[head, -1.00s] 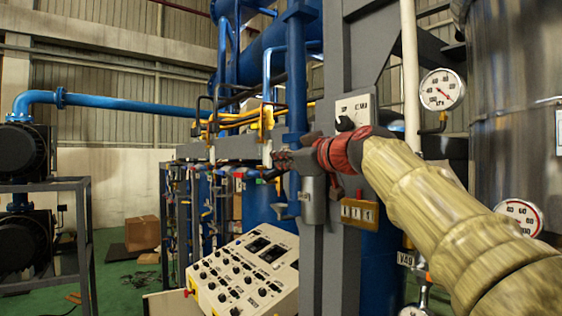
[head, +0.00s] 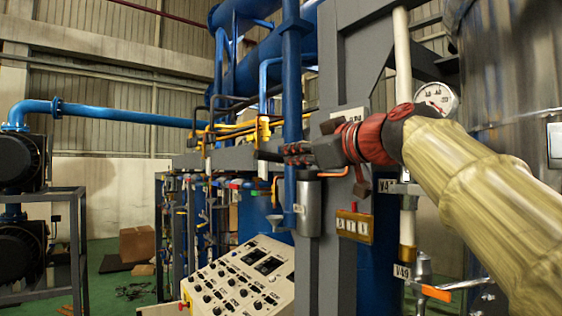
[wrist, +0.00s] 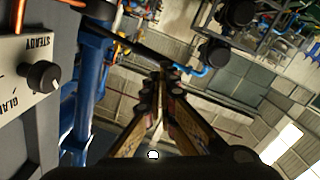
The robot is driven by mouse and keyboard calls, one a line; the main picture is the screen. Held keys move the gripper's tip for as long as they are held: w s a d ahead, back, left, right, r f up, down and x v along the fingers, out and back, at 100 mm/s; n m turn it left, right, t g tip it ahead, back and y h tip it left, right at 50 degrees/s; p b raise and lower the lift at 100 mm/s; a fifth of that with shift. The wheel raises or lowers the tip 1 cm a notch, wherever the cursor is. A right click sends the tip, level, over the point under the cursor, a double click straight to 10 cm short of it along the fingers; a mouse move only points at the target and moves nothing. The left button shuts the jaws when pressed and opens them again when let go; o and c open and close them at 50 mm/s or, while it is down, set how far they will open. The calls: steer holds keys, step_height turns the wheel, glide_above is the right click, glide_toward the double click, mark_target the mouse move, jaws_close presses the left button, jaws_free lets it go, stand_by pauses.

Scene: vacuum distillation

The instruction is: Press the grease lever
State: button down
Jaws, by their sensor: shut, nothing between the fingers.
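My gripper (head: 284,153) points left in the head view, in front of the grey column and blue pipe. Its fingers are shut and empty; in the wrist view the fingers (wrist: 163,78) converge ahead. Just below it in the head view hangs a silver cylinder (head: 308,208) with a thin orange-red bar (head: 334,173) at its top. This may be the grease unit; I cannot clearly identify the lever. The gripper is above the cylinder, and I cannot tell whether it touches anything.
A sloped control panel (head: 240,275) stands below. The grey column (head: 340,260) carries a numbered tag (head: 353,227). A valve with an orange handle (head: 437,293) is at lower right. A dial knob (wrist: 42,75) is close at left in the wrist view. Blue pipes (head: 292,80) run nearby.

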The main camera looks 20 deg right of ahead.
steer(key=shift+v, duration=1)
stand_by(1.7)
